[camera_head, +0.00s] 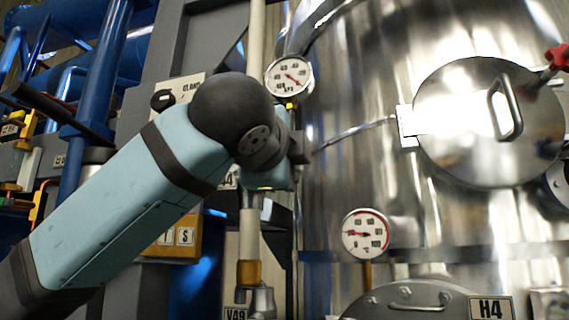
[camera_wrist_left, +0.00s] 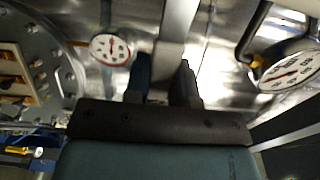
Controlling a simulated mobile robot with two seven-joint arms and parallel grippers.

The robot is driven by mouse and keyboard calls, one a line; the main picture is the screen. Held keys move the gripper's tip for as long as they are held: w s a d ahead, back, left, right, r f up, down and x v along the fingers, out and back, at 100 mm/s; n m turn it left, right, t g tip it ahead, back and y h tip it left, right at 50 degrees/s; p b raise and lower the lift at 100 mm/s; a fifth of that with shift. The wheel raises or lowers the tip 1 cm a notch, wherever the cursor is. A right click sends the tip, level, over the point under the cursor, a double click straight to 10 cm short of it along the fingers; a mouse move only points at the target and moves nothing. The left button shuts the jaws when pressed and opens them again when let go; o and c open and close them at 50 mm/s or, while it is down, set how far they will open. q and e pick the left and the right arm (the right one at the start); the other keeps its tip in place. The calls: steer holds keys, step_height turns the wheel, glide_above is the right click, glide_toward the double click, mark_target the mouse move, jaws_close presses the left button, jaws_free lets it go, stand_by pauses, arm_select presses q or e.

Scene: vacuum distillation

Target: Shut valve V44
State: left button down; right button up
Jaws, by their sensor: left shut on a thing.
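My left arm comes in from the left in the head view, and its gripper (camera_head: 302,148) is beside the vertical pipe in front of the steel tank. In the left wrist view the two dark fingers (camera_wrist_left: 164,82) are shut on a flat metal lever (camera_wrist_left: 176,35). The lever also shows in the head view (camera_head: 355,133), slanting up to the right from the fingers. A label ending in 4 (camera_head: 228,180) is partly hidden behind my wrist. The valve body is hidden by my arm. My right gripper is not in view.
A pressure gauge (camera_head: 289,76) sits just above the gripper, and another gauge (camera_head: 365,234) is below right. A round hatch (camera_head: 460,125) with a handle is on the tank at the right. The V49 label (camera_head: 236,312) and H4 label (camera_head: 491,308) are lower. Blue pipes (camera_head: 95,80) stand at the left.

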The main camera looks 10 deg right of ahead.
arm_select(q)
steer(key=shift+f, duration=0.1)
steer(key=c, duration=1)
jaws_free()
steer(key=shift+o, duration=0.2)
steer(key=b+v, duration=0.3)
steer(key=v, duration=1)
steer(key=shift+s+a+b, duration=0.15)
steer(key=shift+s+b, duration=0.2)
steer(key=shift+b, duration=0.05)
